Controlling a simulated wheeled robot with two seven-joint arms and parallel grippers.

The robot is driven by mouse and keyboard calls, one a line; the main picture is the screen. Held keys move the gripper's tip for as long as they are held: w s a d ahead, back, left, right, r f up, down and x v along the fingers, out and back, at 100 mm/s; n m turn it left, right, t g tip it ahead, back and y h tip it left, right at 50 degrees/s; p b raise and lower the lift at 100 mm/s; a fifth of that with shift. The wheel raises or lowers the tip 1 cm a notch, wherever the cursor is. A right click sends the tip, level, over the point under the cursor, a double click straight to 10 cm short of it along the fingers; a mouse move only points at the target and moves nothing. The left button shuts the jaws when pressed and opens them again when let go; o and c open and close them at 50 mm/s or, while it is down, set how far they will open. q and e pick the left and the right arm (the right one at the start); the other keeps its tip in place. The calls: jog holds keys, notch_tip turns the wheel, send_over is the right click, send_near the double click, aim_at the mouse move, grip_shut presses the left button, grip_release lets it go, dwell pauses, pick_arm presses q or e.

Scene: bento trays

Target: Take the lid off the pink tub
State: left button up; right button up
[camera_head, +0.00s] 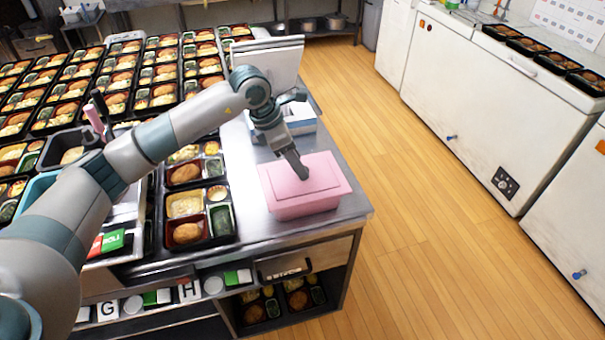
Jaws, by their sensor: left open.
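The pink tub (306,204) stands on the right front corner of the steel table. Its flat pink lid (325,176) is on top. My right gripper is not in view.
Bento trays (187,232) fill the table (255,235) to the left of the tub. A white and blue box (301,119) and a pale upright panel (283,62) stand behind it. The table edge lies close on the right; the wooden floor (400,180) beyond is clear.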

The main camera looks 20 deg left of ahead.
pick_arm(q)
jog(key=shift+x, duration=1.15)
jog(key=c, duration=1.1)
